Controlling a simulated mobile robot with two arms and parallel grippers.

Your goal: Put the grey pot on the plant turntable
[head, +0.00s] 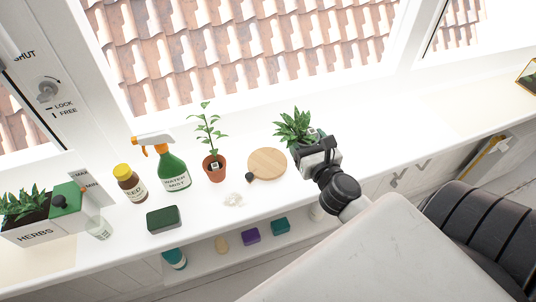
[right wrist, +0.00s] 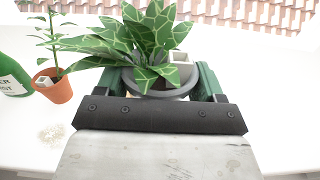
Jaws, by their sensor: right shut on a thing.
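The grey pot (right wrist: 190,82) holds a broad-leaved green plant with pale veins, which also shows in the head view (head: 292,128). My right gripper (right wrist: 158,85) is shut on the grey pot, with a green finger on each side of it. In the head view my right gripper (head: 318,150) hides most of the pot. The plant turntable (head: 267,163) is a round wooden disc with a small dark knob at its front left. It is bare and lies just left of the gripper and pot. Whether the pot touches the sill is not clear. My left gripper is not in view.
Left of the turntable stand a terracotta pot (head: 214,168) with a thin plant, a green spray bottle (head: 173,170), a brown bottle (head: 130,186) and a dark green block (head: 163,219).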

